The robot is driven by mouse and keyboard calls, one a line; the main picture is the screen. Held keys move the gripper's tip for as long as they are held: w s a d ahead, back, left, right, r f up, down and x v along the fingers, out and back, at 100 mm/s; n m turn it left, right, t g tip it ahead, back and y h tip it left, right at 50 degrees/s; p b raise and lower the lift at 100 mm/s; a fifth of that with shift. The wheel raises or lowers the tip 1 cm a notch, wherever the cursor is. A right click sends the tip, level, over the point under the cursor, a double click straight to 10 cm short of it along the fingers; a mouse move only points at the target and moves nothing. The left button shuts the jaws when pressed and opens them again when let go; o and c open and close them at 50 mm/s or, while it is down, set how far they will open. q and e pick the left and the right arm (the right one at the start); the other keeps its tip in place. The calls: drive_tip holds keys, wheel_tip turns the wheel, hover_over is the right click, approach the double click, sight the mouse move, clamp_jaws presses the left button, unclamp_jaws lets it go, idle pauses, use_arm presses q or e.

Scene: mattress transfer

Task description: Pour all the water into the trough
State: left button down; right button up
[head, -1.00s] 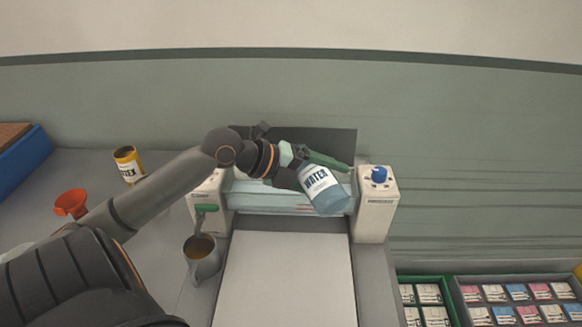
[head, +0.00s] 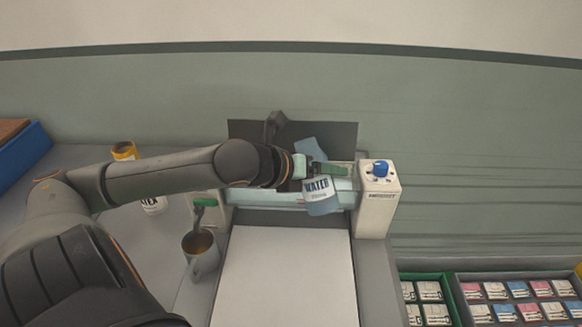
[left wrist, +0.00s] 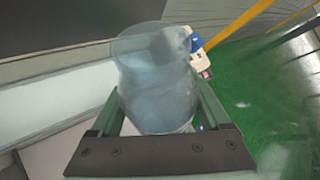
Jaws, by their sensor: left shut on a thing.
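My left gripper (head: 325,169) is shut around a translucent blue water container (head: 321,206) with a white WATER label. In the left wrist view the container (left wrist: 156,85) sits between the two green fingers (left wrist: 158,108). It is tilted above the pale blue-green trough (head: 258,193), which spans between two white posts. The arm and container hide part of the trough. I cannot see clearly whether water is flowing or how much is in the container. My right gripper is not in view.
The right post (head: 377,210) carries a blue knob (head: 380,168). A green lever (head: 205,202) and a grey mug (head: 201,255) with brown contents stand at left. A white flat panel (head: 285,275) lies in front. A yellow-topped can (head: 124,151) is partly behind my arm.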

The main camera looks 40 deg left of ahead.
sight(327, 187)
use_arm(q)
drive_tip(key=shift+d+f+m+y+b, duration=0.25)
drive_tip(key=shift+f+m+y+b, duration=0.05)
drive_tip(key=shift+f, duration=0.15)
drive_tip(key=shift+s+d+r+m+t+y+p, duration=0.1)
drive_tip(key=shift+d+r+m+t+y+p, duration=0.1)
drive_tip(key=shift+m+t+y+p, duration=0.2)
drive_tip(key=shift+s+d+f+m+t+y, duration=0.1)
drive_tip(key=shift+d+m+t+y, duration=0.2)
drive_tip(key=shift+m+y, duration=0.2)
drive_tip(key=shift+d+f+m+t+y+b, duration=0.2)
drive_tip(key=shift+f+m+t+y+b, duration=0.1)
drive_tip(key=shift+f+m+y+b, duration=0.45)
wheel_tip(327, 187, up, 3)
drive_tip(key=p, duration=0.3)
drive_tip(key=shift+p, duration=0.35)
drive_tip(key=shift+r+b, duration=0.3)
drive_tip(key=shift+r, duration=0.55)
drive_tip(key=shift+s, duration=0.1)
